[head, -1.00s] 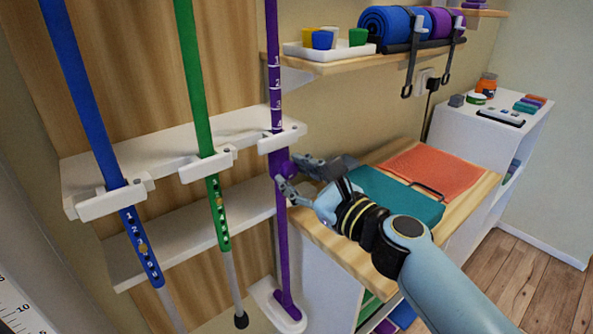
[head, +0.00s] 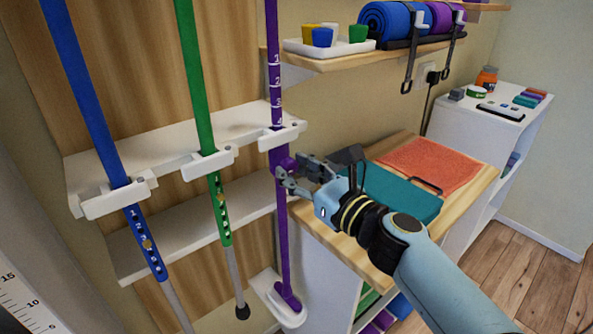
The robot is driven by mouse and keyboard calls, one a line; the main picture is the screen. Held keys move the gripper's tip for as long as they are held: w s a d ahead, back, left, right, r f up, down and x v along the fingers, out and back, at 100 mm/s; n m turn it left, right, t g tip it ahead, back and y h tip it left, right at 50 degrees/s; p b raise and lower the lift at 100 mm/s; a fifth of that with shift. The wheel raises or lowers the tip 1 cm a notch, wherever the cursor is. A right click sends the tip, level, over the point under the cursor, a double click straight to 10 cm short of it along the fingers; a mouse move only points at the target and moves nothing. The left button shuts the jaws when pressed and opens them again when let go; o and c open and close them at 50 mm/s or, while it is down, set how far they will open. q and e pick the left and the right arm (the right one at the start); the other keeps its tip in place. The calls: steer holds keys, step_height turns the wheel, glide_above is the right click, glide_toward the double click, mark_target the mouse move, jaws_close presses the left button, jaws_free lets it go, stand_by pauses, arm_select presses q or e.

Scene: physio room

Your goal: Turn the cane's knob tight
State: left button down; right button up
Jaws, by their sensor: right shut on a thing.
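A purple cane (head: 282,225) stands upright in a white rack clip, its lower end in a white foot holder (head: 278,300). Its purple knob (head: 288,164) sticks out on the right side, just below the clip. My right gripper (head: 287,174) comes in from the right and is shut on the knob, its fingers partly covering it. A row of marks runs up the cane above the clip. My left gripper is not in view.
A blue cane (head: 93,105) and a green cane (head: 197,90) hang in the rack (head: 165,152) to the left. Behind my right gripper is a wooden-topped cabinet with teal (head: 385,193) and orange (head: 432,162) pads. A shelf (head: 340,62) with cups and rolled mats is above.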

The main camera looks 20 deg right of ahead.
steer(key=shift+f, duration=0.15)
steer(key=o, duration=1.2)
steer(key=shift+c, duration=0.2)
steer(key=v, duration=1.2)
